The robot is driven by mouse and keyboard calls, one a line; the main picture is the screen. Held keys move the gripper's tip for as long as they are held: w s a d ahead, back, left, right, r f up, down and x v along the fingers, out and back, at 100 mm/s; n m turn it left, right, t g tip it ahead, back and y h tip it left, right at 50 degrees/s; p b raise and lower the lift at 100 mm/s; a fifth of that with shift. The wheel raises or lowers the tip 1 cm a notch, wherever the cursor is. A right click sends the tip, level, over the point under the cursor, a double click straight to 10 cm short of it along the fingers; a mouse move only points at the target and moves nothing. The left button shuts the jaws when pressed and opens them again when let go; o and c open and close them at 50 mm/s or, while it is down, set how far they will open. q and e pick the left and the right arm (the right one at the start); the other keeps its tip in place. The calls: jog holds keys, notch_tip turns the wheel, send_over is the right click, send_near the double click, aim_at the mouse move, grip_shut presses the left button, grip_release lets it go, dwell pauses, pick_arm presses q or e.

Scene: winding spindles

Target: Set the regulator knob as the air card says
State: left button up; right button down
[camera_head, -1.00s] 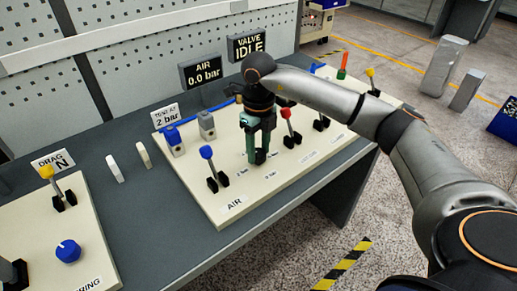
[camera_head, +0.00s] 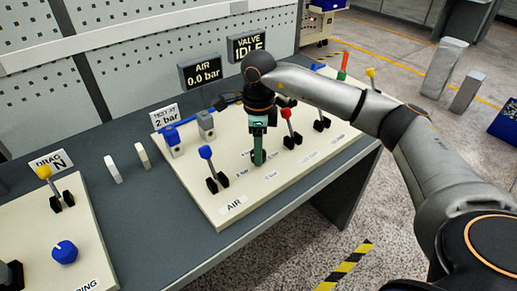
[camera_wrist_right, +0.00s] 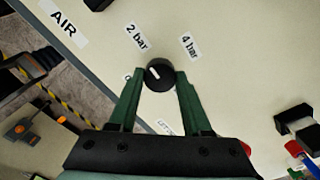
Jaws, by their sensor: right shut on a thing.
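The air card (camera_head: 165,114) at the back of the AIR panel (camera_head: 213,207) reads "TEST AT 2 bar". In the right wrist view, the black round regulator knob (camera_wrist_right: 159,75) sits between the green fingers of my right gripper (camera_head: 258,160), which is shut on it. Its white mark lies toward the upper left. The 2 bar label (camera_wrist_right: 137,37) is above left of the knob and the 4 bar label (camera_wrist_right: 190,45) above right. Another label at the left finger is mostly hidden. In the head view the gripper hides the knob. My left gripper is out of view.
The air display (camera_head: 204,71) reads 0.0 bar and the valve display (camera_head: 248,46) reads IDLE. A blue-topped lever (camera_head: 210,168) stands left of my gripper, a red-topped one (camera_head: 289,128) right of it. Another panel (camera_head: 87,238) with a blue knob (camera_head: 64,252) lies left.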

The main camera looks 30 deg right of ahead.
dwell(0.5)
jog(key=shift+c, duration=1.7)
grip_release()
notch_tip(320, 180, up, 13)
jog(key=shift+f+p, duration=0.2)
jog(key=shift+p, duration=0.1)
jog(key=shift+s, duration=0.1)
